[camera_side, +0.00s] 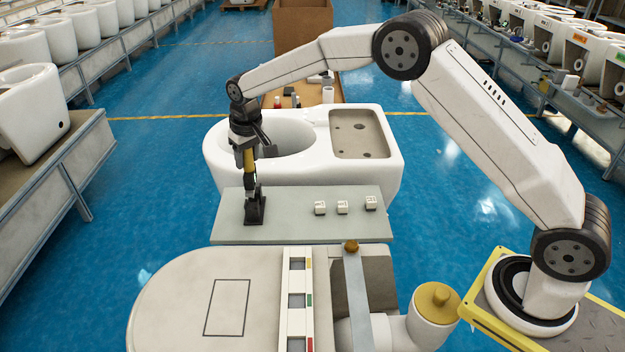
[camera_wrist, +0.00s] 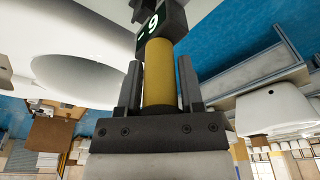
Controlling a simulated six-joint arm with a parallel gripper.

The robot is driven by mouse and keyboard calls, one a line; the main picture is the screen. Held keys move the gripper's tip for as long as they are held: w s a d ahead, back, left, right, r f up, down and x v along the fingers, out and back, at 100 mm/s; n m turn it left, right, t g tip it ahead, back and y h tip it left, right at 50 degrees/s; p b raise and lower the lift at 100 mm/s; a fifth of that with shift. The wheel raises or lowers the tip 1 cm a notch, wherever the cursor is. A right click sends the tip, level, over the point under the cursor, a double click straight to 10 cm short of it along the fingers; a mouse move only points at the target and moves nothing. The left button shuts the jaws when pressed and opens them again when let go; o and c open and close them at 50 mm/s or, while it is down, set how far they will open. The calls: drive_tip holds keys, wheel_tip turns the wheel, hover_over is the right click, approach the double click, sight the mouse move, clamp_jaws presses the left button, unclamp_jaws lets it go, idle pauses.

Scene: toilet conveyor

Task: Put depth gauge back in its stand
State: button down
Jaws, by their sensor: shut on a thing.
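The depth gauge has a yellow handle (camera_side: 249,160) and a dark lower part. My gripper (camera_side: 247,147) is shut on the yellow handle and holds the gauge about upright, pointing down. In the wrist view the yellow handle (camera_wrist: 160,75) is between the two dark fingers, and the gauge's black head shows a lit "9". The black stand (camera_side: 255,212) is on the left part of the grey shelf, directly below the gauge. The gauge's lower end meets or overlaps the stand in the side view; I cannot tell whether it is seated.
The grey shelf (camera_side: 290,225) also carries several small white blocks (camera_side: 343,207) to the right of the stand. A white toilet body (camera_side: 370,165) with an open bowl is just behind the shelf. A white lid-like part (camera_side: 190,290) lies in front.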

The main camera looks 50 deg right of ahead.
sight(249, 167)
drive_tip(key=shift+f, duration=0.6)
drive_tip(key=shift+f, duration=0.35)
drive_tip(key=shift+f, duration=0.35)
drive_tip(key=shift+f, duration=0.3)
drive_tip(key=shift+c, duration=0.7)
unclamp_jaws()
drive_tip(key=shift+r, duration=0.1)
drive_tip(key=shift+s+r, duration=0.2)
drive_tip(key=shift+r, duration=1.05)
drive_tip(key=shift+s+r, duration=0.2)
drive_tip(key=shift+r, duration=1.1)
drive_tip(key=shift+s+r, duration=0.2)
drive_tip(key=shift+r, duration=1.05)
